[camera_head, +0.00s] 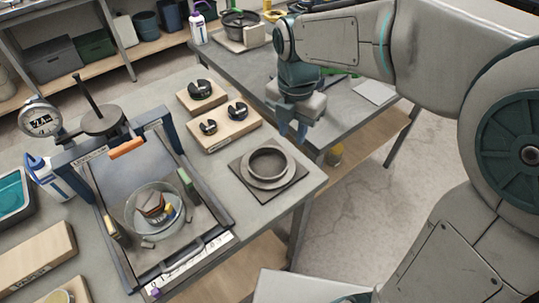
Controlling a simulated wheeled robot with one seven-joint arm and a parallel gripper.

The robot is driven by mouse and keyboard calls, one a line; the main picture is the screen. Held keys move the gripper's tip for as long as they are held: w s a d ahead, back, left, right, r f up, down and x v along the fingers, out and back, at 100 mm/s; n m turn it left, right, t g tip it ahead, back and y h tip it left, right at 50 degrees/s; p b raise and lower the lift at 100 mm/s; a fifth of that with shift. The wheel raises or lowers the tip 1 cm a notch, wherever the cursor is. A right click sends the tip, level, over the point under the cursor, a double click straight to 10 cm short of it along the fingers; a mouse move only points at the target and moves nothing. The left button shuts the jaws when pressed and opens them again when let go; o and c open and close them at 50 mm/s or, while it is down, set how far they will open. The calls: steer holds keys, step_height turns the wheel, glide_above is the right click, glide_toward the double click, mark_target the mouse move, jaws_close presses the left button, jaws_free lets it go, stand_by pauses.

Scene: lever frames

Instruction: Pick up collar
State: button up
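A grey flanged ring (267,181), which may be the collar, lies on a dark square plate at the table's right corner. Black round pieces with slots or clamps, which could also be collars, sit on wooden blocks: one on the rear block (201,89), and a smaller one (208,127) beside another (238,110) on the front block. I cannot tell which is meant. My gripper (292,131) hangs fingers-down, above and to the right of the ring in the picture. Its two blue fingers are apart with nothing seen between them.
A lever frame (103,195) with a dial gauge (40,121) and a glass bowl (134,224) of scraps fills the table's left half. A second table behind holds a pot (241,20) and a pale sheet (375,92). Open floor lies right.

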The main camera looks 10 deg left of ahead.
mark_target(284, 172)
steer(key=shift+n, duration=0.7)
steer(key=f, duration=0.9)
steer(key=a+f, duration=0.1)
steer(key=f, duration=0.4)
steer(key=shift+s+a, duration=0.1)
steer(key=shift+c, duration=0.3)
jaws_close()
